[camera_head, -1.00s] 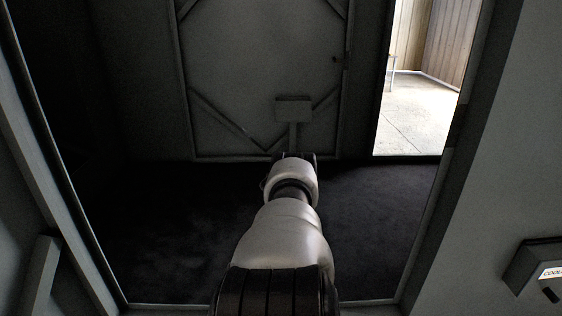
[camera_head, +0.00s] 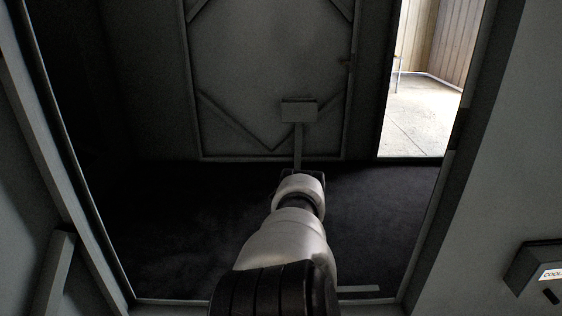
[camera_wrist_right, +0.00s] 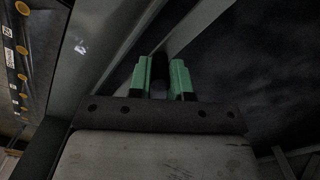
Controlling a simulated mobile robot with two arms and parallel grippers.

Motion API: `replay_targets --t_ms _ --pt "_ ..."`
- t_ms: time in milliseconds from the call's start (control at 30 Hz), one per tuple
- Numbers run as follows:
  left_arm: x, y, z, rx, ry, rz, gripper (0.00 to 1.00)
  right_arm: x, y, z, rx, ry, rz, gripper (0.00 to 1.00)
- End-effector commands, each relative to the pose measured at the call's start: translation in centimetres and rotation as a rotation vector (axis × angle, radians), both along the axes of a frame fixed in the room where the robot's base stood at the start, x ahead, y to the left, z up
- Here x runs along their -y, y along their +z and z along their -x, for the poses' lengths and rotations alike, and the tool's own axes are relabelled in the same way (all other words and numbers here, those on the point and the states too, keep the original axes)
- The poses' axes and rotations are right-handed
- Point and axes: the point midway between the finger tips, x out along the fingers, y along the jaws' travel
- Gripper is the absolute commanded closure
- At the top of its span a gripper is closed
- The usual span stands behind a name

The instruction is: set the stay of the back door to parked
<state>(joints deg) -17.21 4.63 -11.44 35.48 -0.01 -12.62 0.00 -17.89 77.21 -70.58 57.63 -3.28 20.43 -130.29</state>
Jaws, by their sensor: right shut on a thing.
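The back door (camera_head: 270,70) is a grey panel with a raised frame and diagonal braces, beyond the dark floor in the head view. A small plate or box (camera_head: 299,111) sits low on it, and a narrow bar, seemingly the stay (camera_head: 298,145), runs from there down toward my right gripper (camera_head: 300,172). The fingers are mostly hidden behind my wrist there. In the right wrist view, the green fingertips of my right gripper (camera_wrist_right: 160,78) are shut on a dark upright piece, seemingly the stay's grip (camera_wrist_right: 160,65). My left gripper is not in view.
A bright opening (camera_head: 415,110) lies right of the door, with paving and wooden cladding outside. Grey frame posts stand left and right of my arm. A labelled box (camera_head: 540,270) is on the right wall. The dark floor (camera_head: 180,230) looks clear.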

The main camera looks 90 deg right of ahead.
Motion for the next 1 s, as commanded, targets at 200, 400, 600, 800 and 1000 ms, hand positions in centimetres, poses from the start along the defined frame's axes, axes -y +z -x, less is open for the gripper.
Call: replay_targets --t_ms 200,400,600,800,1000 --pt "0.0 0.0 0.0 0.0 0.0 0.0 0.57 0.3 0.1 -0.1 0.002 0.0 0.007 0.72" --pt "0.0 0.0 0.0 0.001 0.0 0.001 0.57 0.2 0.1 -0.1 0.002 0.0 0.005 0.56" --pt "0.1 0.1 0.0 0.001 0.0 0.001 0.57 0.2 0.3 0.0 0.0 -0.001 0.005 0.56" --pt "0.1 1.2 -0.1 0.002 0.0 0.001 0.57 0.2 3.0 0.1 -0.003 0.0 0.006 0.56" --pt "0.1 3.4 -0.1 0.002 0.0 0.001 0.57 0.3 7.5 0.0 -0.003 0.0 0.005 0.56"
